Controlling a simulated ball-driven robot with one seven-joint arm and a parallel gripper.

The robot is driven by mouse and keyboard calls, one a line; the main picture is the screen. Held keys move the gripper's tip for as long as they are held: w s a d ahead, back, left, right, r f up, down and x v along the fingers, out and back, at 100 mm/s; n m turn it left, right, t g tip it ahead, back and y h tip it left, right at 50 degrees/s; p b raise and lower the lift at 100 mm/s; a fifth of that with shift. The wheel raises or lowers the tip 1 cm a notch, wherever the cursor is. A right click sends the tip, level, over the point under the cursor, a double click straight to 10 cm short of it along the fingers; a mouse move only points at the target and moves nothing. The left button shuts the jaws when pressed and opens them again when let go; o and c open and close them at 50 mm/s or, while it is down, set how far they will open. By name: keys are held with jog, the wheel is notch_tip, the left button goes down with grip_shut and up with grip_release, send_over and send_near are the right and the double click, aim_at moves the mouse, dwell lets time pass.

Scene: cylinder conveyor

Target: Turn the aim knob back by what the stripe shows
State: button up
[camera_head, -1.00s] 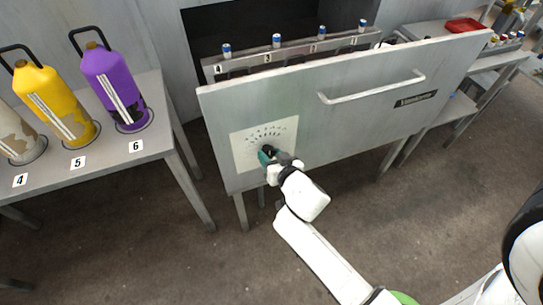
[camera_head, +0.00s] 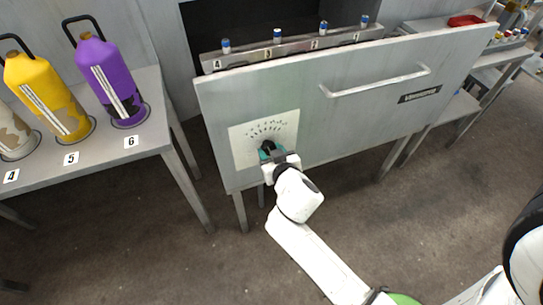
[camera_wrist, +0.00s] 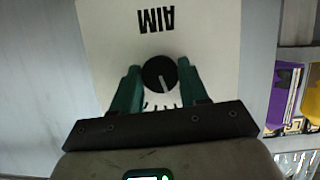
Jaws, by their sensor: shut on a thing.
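The aim knob (camera_wrist: 160,74) is a round black dial with a white pointer line, on a white plate (camera_wrist: 92,35) marked AIM. The lettering is upside down in the wrist view, and the line points down and slightly right there, towards the tick marks. My gripper (camera_wrist: 161,80) has its green fingers on either side of the knob, shut on it. In the head view, my gripper (camera_head: 268,153) is at the plate (camera_head: 240,143), below the fan of marks, and mostly hides the knob. Striped yellow (camera_head: 40,88) and purple (camera_head: 112,75) bottles stand at left.
The plate is on a large grey panel (camera_head: 350,120) with a bar handle (camera_head: 378,83). Behind its top edge is a numbered rail (camera_head: 290,50) with several blue-capped vials. A table (camera_head: 150,160) stands left of the panel. The floor in front is open.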

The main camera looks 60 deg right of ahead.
jog(key=shift+n+g+h+b, duration=0.3)
jog(key=shift+n+h+b, duration=0.1)
jog(key=shift+n+b, duration=0.4)
jog(key=o, duration=1.1)
jog(key=shift+c, duration=0.2)
jog(key=shift+a, duration=0.1)
jog(key=v, duration=1)
jog(key=shift+s+a+b, duration=0.2)
jog(key=shift+a+b, duration=0.05)
jog(key=shift+b, duration=0.2)
jog(key=shift+r, duration=0.1)
